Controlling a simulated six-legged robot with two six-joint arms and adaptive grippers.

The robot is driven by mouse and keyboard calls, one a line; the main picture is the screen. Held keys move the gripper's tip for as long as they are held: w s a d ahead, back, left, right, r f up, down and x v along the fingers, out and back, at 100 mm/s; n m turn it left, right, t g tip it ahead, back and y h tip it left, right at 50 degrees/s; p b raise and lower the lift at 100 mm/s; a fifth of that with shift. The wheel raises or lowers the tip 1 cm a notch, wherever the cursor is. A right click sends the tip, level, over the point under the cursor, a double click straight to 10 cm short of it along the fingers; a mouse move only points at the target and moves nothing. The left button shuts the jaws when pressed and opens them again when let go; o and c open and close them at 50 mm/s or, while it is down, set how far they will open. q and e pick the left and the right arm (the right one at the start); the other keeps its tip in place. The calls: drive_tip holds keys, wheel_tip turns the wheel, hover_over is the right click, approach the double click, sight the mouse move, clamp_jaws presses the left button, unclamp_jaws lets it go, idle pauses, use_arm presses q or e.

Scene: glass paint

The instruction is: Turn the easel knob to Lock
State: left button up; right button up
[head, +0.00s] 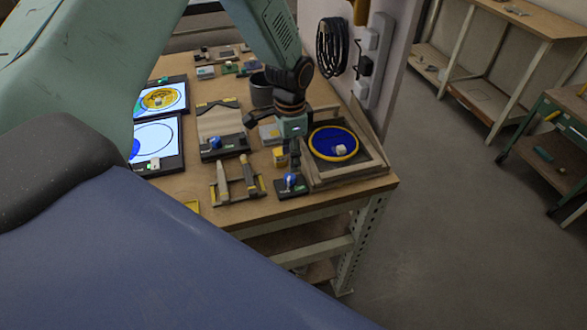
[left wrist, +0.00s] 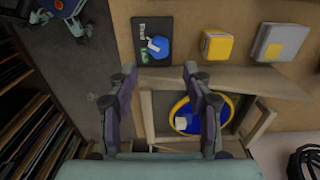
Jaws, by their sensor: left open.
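The easel knob is a blue knob with a white mark on a dark plate (left wrist: 166,32). In the left wrist view the knob (left wrist: 158,47) lies just beyond the fingertips and in line with the gap between them. The plate has white lettering and a green label that seems to read Lock; the knob's exact setting is unclear. In the head view the knob (head: 291,180) is near the table's front edge. My left gripper (left wrist: 160,73) is open and empty, above the easel side of the knob; it also shows in the head view (head: 294,152).
The wooden easel frame (head: 350,174) holds a blue disc with a yellow ring (head: 322,140).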

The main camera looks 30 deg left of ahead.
sight(290, 176)
use_arm(q)
wheel_tip(290, 176, down, 7)
drive_tip(key=shift+s+a+r, duration=0.15)
drive_tip(key=shift+s, duration=0.3)
drive_tip(key=shift+w+f, duration=0.2)
drive_tip(key=shift+w, duration=0.25)
drive_tip(key=c, duration=0.6)
drive_tip(key=shift+s+r, duration=0.1)
drive_tip(key=shift+s, duration=0.05)
clamp_jaws()
